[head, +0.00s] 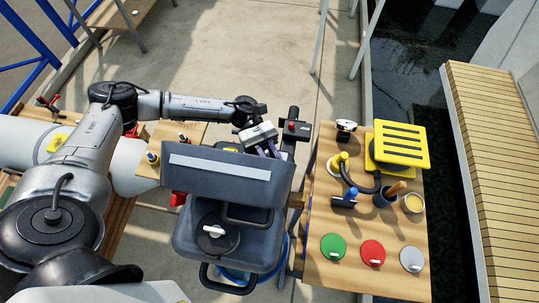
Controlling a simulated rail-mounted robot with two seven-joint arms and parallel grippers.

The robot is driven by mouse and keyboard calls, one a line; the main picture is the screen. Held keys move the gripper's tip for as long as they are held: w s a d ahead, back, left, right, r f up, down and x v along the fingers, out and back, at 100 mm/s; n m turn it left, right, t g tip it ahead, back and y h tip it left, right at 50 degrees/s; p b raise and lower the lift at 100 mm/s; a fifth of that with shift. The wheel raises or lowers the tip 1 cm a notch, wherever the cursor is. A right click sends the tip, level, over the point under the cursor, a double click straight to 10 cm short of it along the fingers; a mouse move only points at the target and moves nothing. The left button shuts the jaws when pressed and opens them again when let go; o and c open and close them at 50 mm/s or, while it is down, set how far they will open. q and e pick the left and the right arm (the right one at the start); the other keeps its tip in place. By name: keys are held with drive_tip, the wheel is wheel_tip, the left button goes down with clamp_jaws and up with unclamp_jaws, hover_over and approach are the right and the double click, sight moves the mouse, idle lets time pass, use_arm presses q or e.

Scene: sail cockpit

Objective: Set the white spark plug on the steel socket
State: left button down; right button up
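My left arm reaches in from the left, and its gripper (266,149) is beside the dark grey open cover (228,177), near its upper right edge. Its fingers are partly hidden there, so I cannot tell whether they are open, shut or holding something. I cannot surely identify the white spark plug or the steel socket. Small white pieces show on the green disc (333,246), the red disc (372,251) and the grey disc (411,259). Another white piece (214,231) lies on a black disc in the dark grey housing. My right gripper is out of view.
A wooden table (384,222) at right holds a yellow slotted block (401,145), a yellow-and-black hooked item (340,163), a cup of tools (385,198) and a small tin (413,203). A black handle with a red button (291,128) rises beside the cover. Open floor lies beyond.

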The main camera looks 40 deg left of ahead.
use_arm(q)
drive_tip(key=shift+f, duration=0.15)
drive_tip(key=c, duration=1)
unclamp_jaws()
drive_tip(key=shift+r, duration=0.2)
drive_tip(key=shift+w+a+f, duration=0.1)
drive_tip(key=shift+a, duration=0.2)
drive_tip(key=b+v, duration=0.1)
drive_tip(key=v, duration=1)
drive_tip(key=shift+a+b, duration=0.25)
drive_tip(key=shift+b, duration=0.15)
